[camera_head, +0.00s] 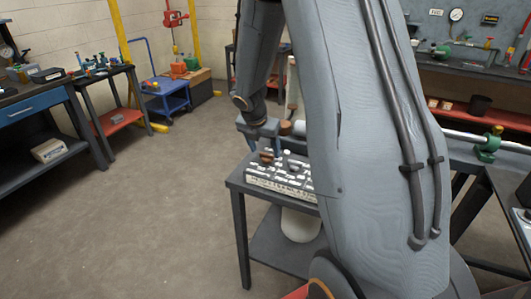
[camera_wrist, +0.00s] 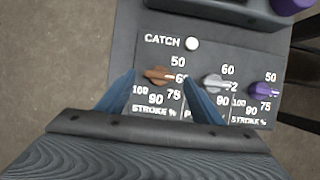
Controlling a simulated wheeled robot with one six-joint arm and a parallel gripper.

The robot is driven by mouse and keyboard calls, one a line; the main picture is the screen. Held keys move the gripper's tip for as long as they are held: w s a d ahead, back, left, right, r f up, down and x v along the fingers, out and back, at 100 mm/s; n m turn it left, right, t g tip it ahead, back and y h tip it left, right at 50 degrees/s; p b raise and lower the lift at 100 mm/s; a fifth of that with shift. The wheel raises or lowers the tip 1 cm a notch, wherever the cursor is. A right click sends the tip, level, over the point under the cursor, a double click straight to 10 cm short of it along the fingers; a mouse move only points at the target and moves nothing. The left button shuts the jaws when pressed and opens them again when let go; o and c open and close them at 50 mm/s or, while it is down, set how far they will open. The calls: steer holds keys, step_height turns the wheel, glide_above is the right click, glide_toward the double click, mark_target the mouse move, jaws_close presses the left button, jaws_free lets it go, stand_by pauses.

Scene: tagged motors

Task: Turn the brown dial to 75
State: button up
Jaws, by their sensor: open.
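The brown dial (camera_wrist: 158,75) sits on a dark panel (camera_wrist: 232,48) with white markings, at the left of a row of dials. Its scale reads 50, a partly covered 60, 75, 90 and 100, above the label STROKE %. The dial's long shape lies roughly crosswise, its right end near the 60 mark. My gripper (camera_wrist: 158,77) is open, with one blue finger on each side of the dial; whether they touch it I cannot tell. In the head view my gripper (camera_head: 266,143) is above the panel, close to the brown dial (camera_head: 267,156).
A grey dial (camera_wrist: 213,83) stands right of my right finger, and a purple dial (camera_wrist: 262,89) farther right. A white button (camera_wrist: 191,43) marked CATCH is above. The panel rests on a small dark table (camera_head: 238,184). Open floor (camera_head: 160,210) lies to its left.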

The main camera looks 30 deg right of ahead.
mark_target(267, 157)
steer(key=shift+x, duration=1.3)
steer(key=c, duration=1)
steer(key=shift+c, duration=0.2)
steer(key=shift+m, duration=0.4)
steer(key=m, duration=0.1)
steer(key=m+g, duration=0.1)
steer(key=m, duration=0.1)
steer(key=shift+w+a+m+g+h, duration=0.1)
steer(key=shift+w+m+g+h, duration=0.05)
steer(key=shift+m+g+h, duration=0.2)
steer(key=shift+w+m+g+h, duration=0.15)
steer(key=shift+m+g, duration=0.25)
steer(key=shift+m, duration=0.7)
steer(key=shift+s+m+g+h, duration=0.1)
steer(key=shift+m+g, duration=0.25)
steer(key=shift+m, duration=0.7)
